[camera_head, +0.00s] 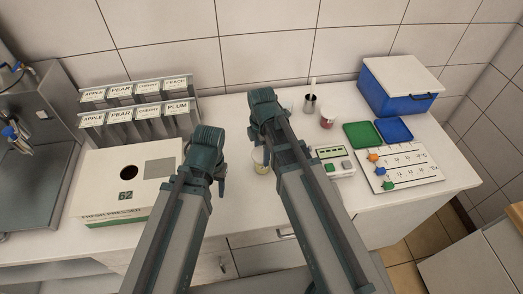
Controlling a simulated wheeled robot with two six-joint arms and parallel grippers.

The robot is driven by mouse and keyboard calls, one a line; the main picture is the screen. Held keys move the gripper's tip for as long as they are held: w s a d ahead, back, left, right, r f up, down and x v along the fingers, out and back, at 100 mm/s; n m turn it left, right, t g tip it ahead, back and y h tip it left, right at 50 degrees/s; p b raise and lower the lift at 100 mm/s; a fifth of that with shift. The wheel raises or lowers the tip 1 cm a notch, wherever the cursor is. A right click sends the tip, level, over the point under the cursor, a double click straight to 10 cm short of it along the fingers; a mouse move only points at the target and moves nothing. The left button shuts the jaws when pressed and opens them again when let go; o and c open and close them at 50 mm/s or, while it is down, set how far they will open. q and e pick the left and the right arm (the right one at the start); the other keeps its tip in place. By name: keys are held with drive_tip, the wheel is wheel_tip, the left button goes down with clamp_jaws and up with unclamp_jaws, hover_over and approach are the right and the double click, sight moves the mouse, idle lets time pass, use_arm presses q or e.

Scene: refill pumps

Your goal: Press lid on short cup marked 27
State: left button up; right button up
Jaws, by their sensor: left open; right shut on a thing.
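A small pale cup (261,167) with yellowish contents or print stands on the white counter between my two arms. My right arm partly covers it, and I cannot read a number on it. My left gripper (217,177) is open, to the left of this cup and apart from it, beside the juice box. My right gripper (262,108) is beyond the cup, over the back of the counter. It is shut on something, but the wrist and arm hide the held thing. I cannot make out a lid.
A box marked 62 (105,208) and fruit-labelled dispensers (138,122) stand left. To the right are a small device (335,166), a red-and-white cup (327,119), a metal holder (310,105), green (362,135) and blue trays (394,130), a marked board (412,167) and a blue bin (392,98).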

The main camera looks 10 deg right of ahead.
use_arm(q)
drive_tip(key=shift+f+b, duration=0.75)
use_arm(e)
drive_tip(key=shift+f, duration=0.75)
drive_tip(key=o, duration=1)
use_arm(q)
drive_tip(key=shift+r, duration=0.15)
use_arm(e)
drive_tip(key=shift+r, duration=0.1)
use_arm(q)
wheel_tip(320, 180, up, 14)
drive_tip(key=p, duration=1.4)
use_arm(e)
wheel_tip(320, 180, up, 14)
wheel_tip(320, 180, up, 6)
drive_tip(key=p, duration=0.6)
hover_over(262, 154)
use_arm(q)
wheel_tip(262, 154, up, 6)
drive_tip(key=shift+f, duration=0.2)
